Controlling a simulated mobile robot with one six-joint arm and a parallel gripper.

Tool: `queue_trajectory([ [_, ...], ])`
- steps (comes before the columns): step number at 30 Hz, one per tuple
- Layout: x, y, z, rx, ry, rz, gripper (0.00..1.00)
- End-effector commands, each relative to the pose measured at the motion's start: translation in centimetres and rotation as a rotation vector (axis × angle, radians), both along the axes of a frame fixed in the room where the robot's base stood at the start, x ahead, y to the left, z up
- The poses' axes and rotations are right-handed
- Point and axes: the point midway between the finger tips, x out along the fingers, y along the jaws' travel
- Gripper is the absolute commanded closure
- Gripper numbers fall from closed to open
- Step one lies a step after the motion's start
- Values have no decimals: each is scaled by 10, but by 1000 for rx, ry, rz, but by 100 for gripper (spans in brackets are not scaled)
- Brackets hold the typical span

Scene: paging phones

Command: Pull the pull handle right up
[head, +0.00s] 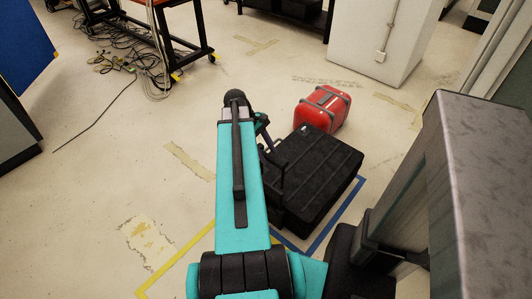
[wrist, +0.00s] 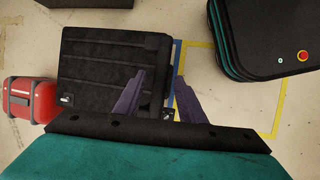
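A black suitcase (head: 322,172) stands on the floor, right of my arm in the head view. In the wrist view the suitcase (wrist: 98,62) fills the left middle. A dark bar that looks like its pull handle (head: 273,158) shows at its left edge in the head view. In the wrist view the handle (wrist: 177,53) looks like a thin dark strip along the right edge, partly hidden by my fingers. My gripper (wrist: 160,76) is open, its fingers apart over that edge. I cannot tell whether they touch the handle. The head view mostly hides the gripper behind my arm.
A red case (head: 322,109) stands just behind the suitcase. Blue tape (head: 327,231) and yellow tape (head: 178,259) mark the floor around it. Cables (head: 115,58) and a wheeled orange table are far left. A white cabinet (head: 378,40) stands behind.

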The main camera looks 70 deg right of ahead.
Motion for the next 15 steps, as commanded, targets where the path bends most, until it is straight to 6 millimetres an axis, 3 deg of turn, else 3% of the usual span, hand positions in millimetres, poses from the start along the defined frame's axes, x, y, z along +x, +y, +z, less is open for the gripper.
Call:
queue_trajectory([
  [15, 25, 1, 51, -2, -1, 1, 64],
])
